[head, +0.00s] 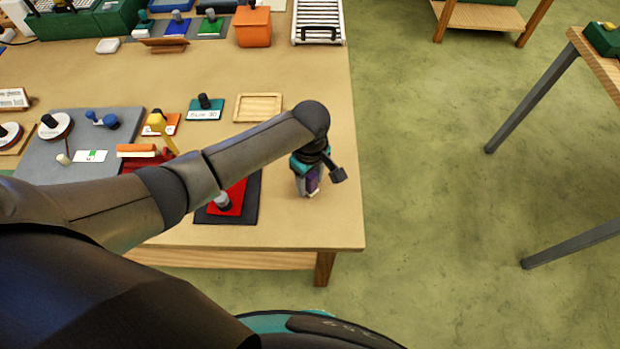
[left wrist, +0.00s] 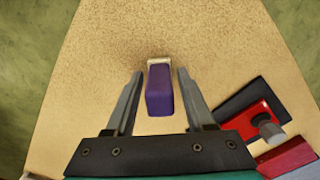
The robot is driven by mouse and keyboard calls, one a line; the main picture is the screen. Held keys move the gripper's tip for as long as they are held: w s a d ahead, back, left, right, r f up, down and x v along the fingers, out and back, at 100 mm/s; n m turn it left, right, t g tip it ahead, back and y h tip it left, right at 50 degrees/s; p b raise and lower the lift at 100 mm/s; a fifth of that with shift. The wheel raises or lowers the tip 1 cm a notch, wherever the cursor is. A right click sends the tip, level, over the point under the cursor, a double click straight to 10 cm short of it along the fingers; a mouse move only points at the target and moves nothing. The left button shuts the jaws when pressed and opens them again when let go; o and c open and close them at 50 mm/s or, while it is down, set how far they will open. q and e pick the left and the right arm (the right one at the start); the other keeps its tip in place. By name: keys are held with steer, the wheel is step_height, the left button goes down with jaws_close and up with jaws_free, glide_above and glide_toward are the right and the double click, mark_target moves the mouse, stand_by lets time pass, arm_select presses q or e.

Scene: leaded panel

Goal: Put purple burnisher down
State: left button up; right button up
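The purple burnisher (left wrist: 160,92) has a purple body and a pale end. In the left wrist view it lies between the two fingers of my left gripper (left wrist: 160,74), with a visible gap on each side. The fingers are open and do not touch it. In the head view the left gripper (head: 309,172) points down over the table's right front part, and the burnisher (head: 313,184) shows partly between the fingers. Whether its lower end rests on the table is hard to tell. My right gripper is not in view.
A red block on a dark pad (head: 238,203) sits left of the gripper; it also shows in the left wrist view (left wrist: 250,122). A wooden tray (head: 258,108) and a teal stand (head: 205,108) lie farther back. The wooden table top (head: 310,228) is bare around the burnisher, near its right edge.

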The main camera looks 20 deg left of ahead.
arm_select(q)
steer(key=shift+o, duration=0.4)
steer(key=shift+r, duration=0.1)
steer(key=shift+r, duration=0.35)
step_height(320, 180, up, 12)
steer(key=shift+f+p, duration=0.25)
steer(key=shift+p, duration=0.8)
